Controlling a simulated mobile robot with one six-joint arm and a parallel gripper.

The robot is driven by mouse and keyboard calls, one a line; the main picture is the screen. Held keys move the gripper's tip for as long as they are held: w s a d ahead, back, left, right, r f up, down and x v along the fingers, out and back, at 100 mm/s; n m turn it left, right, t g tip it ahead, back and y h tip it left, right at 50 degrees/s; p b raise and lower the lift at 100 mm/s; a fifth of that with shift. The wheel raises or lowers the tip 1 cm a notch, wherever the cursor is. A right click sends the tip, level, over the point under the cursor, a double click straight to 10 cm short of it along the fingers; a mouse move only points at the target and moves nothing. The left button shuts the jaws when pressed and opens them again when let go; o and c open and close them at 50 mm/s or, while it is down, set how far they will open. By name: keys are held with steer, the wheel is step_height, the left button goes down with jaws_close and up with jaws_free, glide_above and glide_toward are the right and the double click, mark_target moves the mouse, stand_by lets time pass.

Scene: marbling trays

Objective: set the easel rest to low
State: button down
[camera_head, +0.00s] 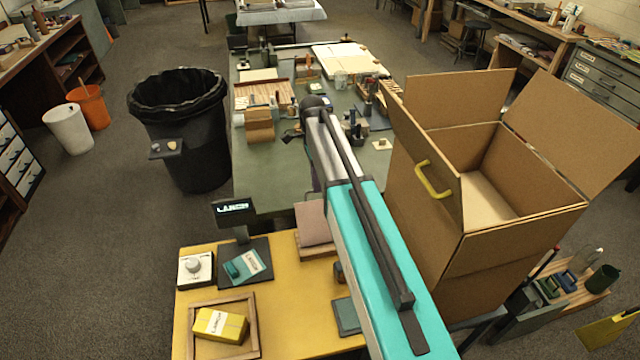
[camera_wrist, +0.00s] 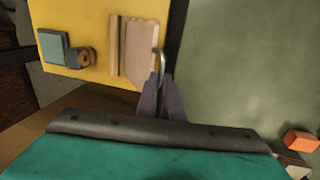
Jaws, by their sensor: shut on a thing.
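The easel (camera_head: 312,222) stands on the yellow table, a pale pinkish board leaning above a wooden ledge. In the wrist view the easel (camera_wrist: 138,42) is seen from above, with its ledge along the left side. A thin curved metal rest (camera_wrist: 161,62) shows at the board's right edge. My gripper (camera_wrist: 160,86) is shut on this rest, its two dark fingers on either side of it. The rest's lower part is hidden between the fingers. In the head view my arm hides most of the gripper and the rest.
The yellow table (camera_head: 283,318) also bears a yellow box (camera_head: 220,324) in a wooden frame, a dial box (camera_head: 195,267) and a small display (camera_head: 233,209). A green table (camera_head: 262,184) with several tools lies beyond. A large open cardboard box (camera_head: 425,225) stands close right of my arm.

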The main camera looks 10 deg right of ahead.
steer(key=shift+w+f, duration=0.1)
steer(key=shift+w, duration=0.45)
steer(key=c, duration=2.1)
jaws_free()
steer(key=shift+o, duration=1)
steer(key=shift+w+f, duration=0.2)
steer(key=shift+f, duration=0.05)
steer(key=shift+s+r, duration=0.1)
step_height(320, 180, up, 14)
steer(key=w+b, duration=0.2)
steer(key=b, duration=0.1)
steer(key=shift+f, duration=0.2)
